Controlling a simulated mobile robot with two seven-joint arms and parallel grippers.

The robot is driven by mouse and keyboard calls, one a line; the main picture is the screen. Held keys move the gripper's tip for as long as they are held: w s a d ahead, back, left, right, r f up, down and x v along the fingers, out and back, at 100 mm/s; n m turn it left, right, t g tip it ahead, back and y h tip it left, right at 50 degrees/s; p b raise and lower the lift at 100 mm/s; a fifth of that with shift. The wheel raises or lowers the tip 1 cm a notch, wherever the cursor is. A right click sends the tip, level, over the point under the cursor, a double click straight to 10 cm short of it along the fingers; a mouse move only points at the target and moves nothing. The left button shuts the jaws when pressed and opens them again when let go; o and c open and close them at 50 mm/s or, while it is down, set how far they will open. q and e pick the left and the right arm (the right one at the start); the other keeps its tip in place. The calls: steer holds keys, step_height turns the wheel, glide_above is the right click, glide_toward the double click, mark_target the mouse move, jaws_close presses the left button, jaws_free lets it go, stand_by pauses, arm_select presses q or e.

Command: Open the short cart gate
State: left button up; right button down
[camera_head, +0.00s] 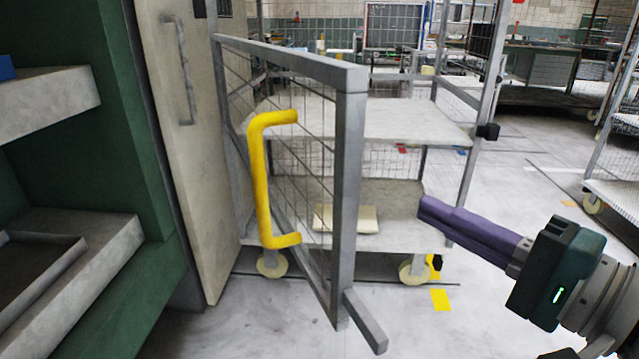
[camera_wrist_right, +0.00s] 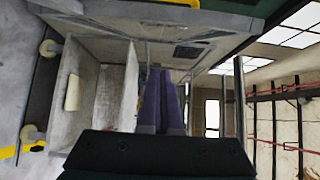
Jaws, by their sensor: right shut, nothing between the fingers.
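The short cart gate (camera_head: 347,190) is a grey metal frame with wire mesh. It stands swung out from the cart (camera_head: 385,118) toward me, hinged at the cart's left side. Its yellow handle (camera_head: 261,185) is on the left face of the gate. My right gripper (camera_head: 424,208), with purple fingers, is shut and empty. It is to the right of the gate's free end, apart from the handle. In the right wrist view the purple fingers (camera_wrist_right: 162,75) lie together, with the cart's shelves (camera_wrist_right: 112,95) to their left. My left gripper is not in view.
A pale door (camera_head: 185,130) and a green cabinet (camera_head: 115,130) stand close on the left of the gate. A beige block (camera_head: 345,219) lies on the cart's lower shelf. Another cart (camera_head: 615,190) stands at the right edge. The floor on the right is mostly free.

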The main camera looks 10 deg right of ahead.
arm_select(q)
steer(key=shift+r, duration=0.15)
arm_select(e)
steer(key=w+a, duration=0.3)
steer(key=a, duration=0.3)
steer(key=shift+w, duration=0.25)
steer(key=shift+a, duration=0.1)
